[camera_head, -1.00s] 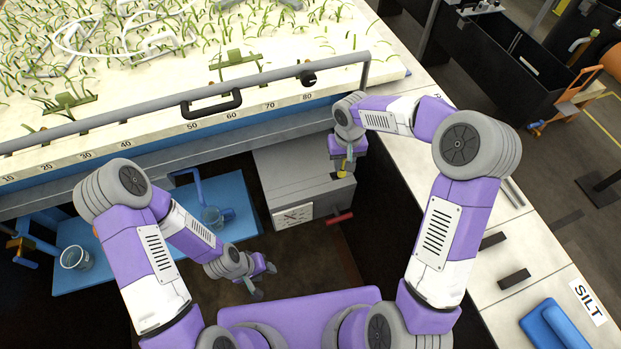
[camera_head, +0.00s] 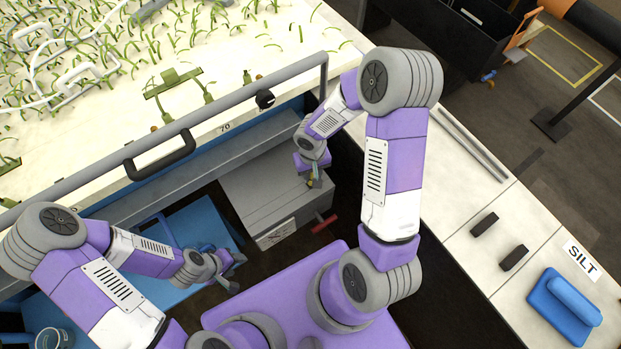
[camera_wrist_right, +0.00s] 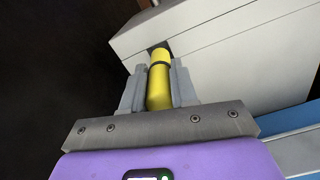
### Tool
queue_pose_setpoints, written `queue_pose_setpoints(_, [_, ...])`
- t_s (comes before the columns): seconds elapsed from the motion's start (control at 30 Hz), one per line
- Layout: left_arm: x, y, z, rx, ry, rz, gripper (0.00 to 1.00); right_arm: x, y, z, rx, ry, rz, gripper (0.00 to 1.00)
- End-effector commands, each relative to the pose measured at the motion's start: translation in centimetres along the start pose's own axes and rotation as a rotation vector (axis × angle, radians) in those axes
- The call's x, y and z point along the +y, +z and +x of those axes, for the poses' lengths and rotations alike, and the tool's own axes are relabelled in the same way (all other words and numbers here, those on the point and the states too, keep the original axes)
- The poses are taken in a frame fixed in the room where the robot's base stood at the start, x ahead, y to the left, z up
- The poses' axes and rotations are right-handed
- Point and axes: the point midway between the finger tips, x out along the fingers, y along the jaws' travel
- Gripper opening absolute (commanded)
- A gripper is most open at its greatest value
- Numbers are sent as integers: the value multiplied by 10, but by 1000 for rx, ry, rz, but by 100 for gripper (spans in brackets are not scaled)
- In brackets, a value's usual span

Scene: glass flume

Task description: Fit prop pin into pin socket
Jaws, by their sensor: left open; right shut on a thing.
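The prop pin (camera_wrist_right: 159,86) is yellow with a black band, and in the right wrist view it stands between the two grey fingers of my right gripper (camera_wrist_right: 159,88). My right gripper is shut on it, at the right edge of the grey box in the head view (camera_head: 314,181). The pin's far end is at a small dark opening (camera_wrist_right: 152,46) in the box's edge, which looks like the pin socket. I cannot tell whether the tip is inside it. My left gripper (camera_head: 236,272) is open and empty, left of the box.
The grey box (camera_head: 265,190) has a labelled front and a red handle (camera_head: 325,224). A blue platform (camera_head: 190,235) lies to its left. The flume's grey rail (camera_head: 225,107) with a black handle runs behind. A pale counter (camera_head: 470,185) with dark blocks is at right.

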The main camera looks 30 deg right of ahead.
Motion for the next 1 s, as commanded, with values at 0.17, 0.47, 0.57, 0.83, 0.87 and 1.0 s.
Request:
queue_pose_setpoints(0.17, [-1,0,4,0,0,0,51,0,0,14,0,0,0,0])
queue_pose_setpoints(0.47, [-4,-1,10,1,0,0,51,0,-1,42,2,-1,0,0])
queue_pose_setpoints(0.57, [-4,-1,10,1,0,0,51,0,-1,41,2,-1,0,0])
queue_pose_setpoints(0.83, [-5,-1,14,1,0,0,51,0,-1,44,1,0,0,37])
queue_pose_setpoints(0.87, [-5,-1,14,1,0,0,51,0,-1,44,1,0,0,41])
queue_pose_setpoints(1.0, [-5,-1,14,1,0,0,51,0,-1,44,1,0,0,53])
